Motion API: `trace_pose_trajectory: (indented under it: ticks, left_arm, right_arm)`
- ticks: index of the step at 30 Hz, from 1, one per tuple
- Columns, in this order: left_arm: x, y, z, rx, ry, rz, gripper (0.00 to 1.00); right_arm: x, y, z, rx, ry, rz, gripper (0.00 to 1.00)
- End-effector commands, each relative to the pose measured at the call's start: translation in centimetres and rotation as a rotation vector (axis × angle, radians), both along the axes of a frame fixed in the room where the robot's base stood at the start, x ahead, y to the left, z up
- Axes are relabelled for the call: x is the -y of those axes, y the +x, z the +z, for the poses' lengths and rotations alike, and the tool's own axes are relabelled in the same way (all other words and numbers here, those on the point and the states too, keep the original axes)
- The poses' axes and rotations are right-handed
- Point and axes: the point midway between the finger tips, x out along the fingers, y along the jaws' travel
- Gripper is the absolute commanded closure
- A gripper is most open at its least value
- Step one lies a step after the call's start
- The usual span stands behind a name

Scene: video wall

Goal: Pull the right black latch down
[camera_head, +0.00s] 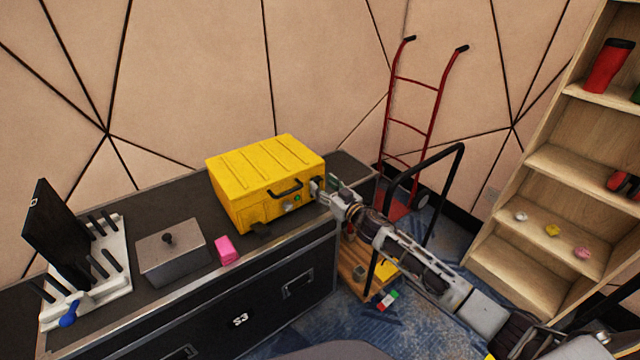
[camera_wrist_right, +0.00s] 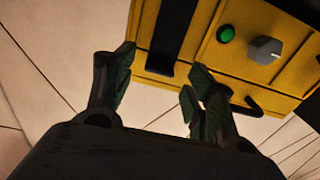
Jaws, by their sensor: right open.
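The yellow case (camera_head: 265,172) sits on the dark chest top. Its right black latch (camera_wrist_right: 177,28) shows in the wrist view as a dark strip on the yellow front; in the head view my gripper hides it. My right gripper (camera_head: 325,188) is at the case's right front corner. In the wrist view the gripper (camera_wrist_right: 160,64) is open, its fingers apart on either side of the latch's near end. I cannot tell whether they touch it. My left gripper is not in view.
The case front has a black handle (camera_head: 287,188), a green button (camera_wrist_right: 226,34) and a grey knob (camera_wrist_right: 265,50). A pink block (camera_head: 227,250) and a grey lidded box (camera_head: 171,252) lie left. A red hand truck (camera_head: 412,120) and wooden shelf (camera_head: 545,215) stand right.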

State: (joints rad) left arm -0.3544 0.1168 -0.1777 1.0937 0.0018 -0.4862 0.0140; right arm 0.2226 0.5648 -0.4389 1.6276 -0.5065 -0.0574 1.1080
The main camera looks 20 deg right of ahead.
Motion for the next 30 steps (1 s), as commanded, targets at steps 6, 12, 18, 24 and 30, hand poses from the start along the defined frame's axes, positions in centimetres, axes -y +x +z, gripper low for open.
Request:
trace_pose_trajectory:
  ticks: [6, 12, 18, 24, 30]
  left_arm:
    - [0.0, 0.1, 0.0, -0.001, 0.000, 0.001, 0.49]
    - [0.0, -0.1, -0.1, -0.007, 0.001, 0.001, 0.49]
    - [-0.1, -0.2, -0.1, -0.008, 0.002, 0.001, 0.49]
    - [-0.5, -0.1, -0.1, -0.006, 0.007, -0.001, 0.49]
    - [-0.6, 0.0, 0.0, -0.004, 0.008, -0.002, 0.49]
  right_arm:
    - [-0.6, 1.4, 0.0, 0.002, 0.002, 0.000, 0.45]
    - [-0.8, 2.2, 0.1, 0.002, 0.001, 0.000, 0.45]
    - [-0.9, 2.4, 0.0, 0.000, 0.000, 0.000, 0.45]
    - [-0.9, 2.4, 0.0, 0.001, 0.000, 0.000, 0.45]
    - [-0.9, 2.4, 0.0, 0.001, 0.000, 0.000, 0.69]
